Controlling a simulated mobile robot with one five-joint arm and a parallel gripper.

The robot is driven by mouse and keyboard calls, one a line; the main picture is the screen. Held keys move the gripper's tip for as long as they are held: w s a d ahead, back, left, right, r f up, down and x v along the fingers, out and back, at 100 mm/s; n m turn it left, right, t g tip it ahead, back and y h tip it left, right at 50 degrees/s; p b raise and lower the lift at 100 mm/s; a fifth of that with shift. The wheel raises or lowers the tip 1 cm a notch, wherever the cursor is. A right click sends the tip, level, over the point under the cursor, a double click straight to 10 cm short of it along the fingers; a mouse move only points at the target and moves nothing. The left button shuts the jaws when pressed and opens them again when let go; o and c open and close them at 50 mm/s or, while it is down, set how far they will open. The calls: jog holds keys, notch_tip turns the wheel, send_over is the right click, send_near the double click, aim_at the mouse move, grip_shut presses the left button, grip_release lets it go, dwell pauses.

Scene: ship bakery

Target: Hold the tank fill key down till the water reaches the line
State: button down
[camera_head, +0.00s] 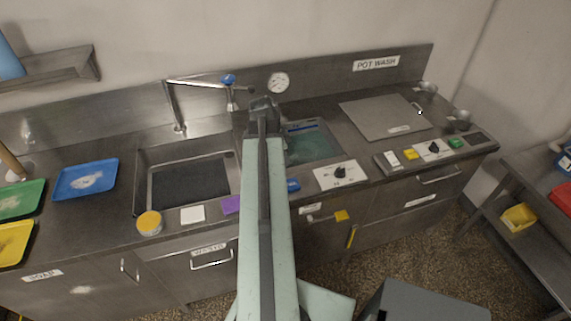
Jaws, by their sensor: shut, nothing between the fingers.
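The sunk tank (330,157) right of my arm holds blue-green water (312,145). My arm hides its left part, and I cannot make out a fill line. A small blue key (293,185) sits on the counter edge in front of the tank, close to the right side of my arm. I cannot read a label on it, so I cannot tell if it is the fill key. My gripper (262,103) is shut and empty, above the back of the counter near the tank's back left corner, apart from the blue key.
A white plate with a black knob (338,174) lies right of the blue key. A panel holds a yellow key (411,154), another knob and a green key (456,142). A tap with a blue handle (229,80) and a gauge (278,82) stand behind. A metal lid (385,117) lies right.

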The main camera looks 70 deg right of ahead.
aim_at(291, 185)
jog(key=b+x, duration=0.6)
jog(key=x, duration=0.1)
jog(key=b+x, duration=0.3)
jog(key=x, duration=0.1)
jog(key=shift+w+a+f+b, duration=0.25)
jog(key=shift+w+a+b, duration=0.1)
jog(key=shift+w, duration=0.05)
jog(key=shift+f, duration=0.15)
jog(key=shift+f+b, duration=0.75)
jog(key=shift+b, duration=0.2)
jog(key=shift+a+f+b, duration=0.25)
jog(key=shift+a+b, duration=0.05)
jog(key=shift+b, duration=0.1)
jog(key=shift+s+a+r, duration=0.1)
jog(key=shift+a+r, duration=0.1)
jog(key=shift+a, duration=0.1)
jog(key=shift+d+f, duration=0.2)
jog(key=shift+d, duration=0.1)
dwell(0.8)
